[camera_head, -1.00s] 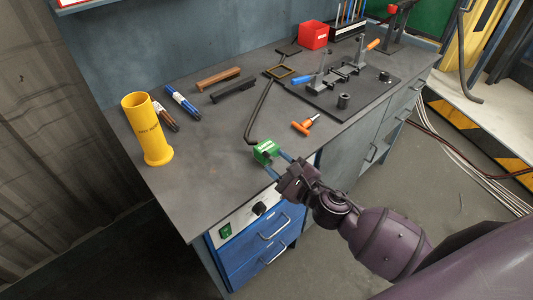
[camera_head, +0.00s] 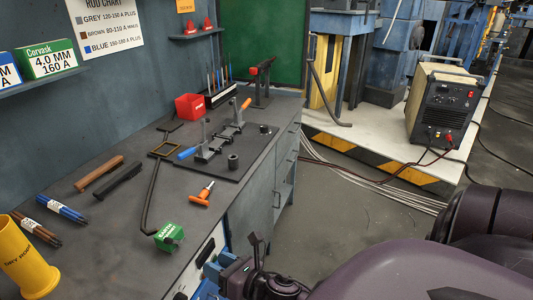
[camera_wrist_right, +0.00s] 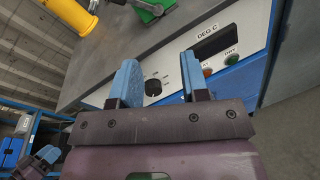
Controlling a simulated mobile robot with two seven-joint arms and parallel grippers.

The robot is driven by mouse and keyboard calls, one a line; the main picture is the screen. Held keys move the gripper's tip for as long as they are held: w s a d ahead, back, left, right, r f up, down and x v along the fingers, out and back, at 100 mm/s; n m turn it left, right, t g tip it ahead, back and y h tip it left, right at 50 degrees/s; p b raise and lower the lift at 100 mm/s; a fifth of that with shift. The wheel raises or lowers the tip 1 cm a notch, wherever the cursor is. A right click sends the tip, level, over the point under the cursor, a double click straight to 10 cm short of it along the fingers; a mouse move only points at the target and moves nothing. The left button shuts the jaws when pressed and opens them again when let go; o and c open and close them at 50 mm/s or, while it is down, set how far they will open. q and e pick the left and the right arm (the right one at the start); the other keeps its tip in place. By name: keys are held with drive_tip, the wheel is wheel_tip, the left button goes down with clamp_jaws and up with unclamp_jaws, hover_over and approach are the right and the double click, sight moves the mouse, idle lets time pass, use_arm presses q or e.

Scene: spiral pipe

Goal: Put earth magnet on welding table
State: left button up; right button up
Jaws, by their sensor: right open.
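The earth magnet (camera_head: 169,236) is a small green block with white lettering. It rests on the grey welding table (camera_head: 120,225) near its front edge. Its lower part shows at the top of the right wrist view (camera_wrist_right: 153,8). My right gripper (camera_head: 209,261) is beyond the front edge, below and to the right of the magnet and apart from it. In the right wrist view its two blue fingers (camera_wrist_right: 158,78) stand wide apart with nothing between them. My left gripper is not seen in the head view.
A yellow rod tube (camera_head: 22,262), rod bundles (camera_head: 60,208) and dark bars (camera_head: 117,181) are on the table's left part. An orange-handled tool (camera_head: 202,194), a clamp fixture plate (camera_head: 245,160) and a red box (camera_head: 189,107) are farther back. The control panel (camera_wrist_right: 220,45) is close to my right fingers.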

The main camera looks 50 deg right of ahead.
drive_tip(key=s+d+f+m+g+h, duration=0.1)
drive_tip(key=s+f+m, duration=0.5)
drive_tip(key=m, duration=1)
drive_tip(key=s+d+f+m+g+h, duration=0.2)
drive_tip(key=s+f+m+g, duration=0.2)
drive_tip(key=m, duration=1.3)
wheel_tip(320, 180, down, 3)
drive_tip(key=shift+s+f, duration=0.1)
drive_tip(key=shift+s, duration=1.15)
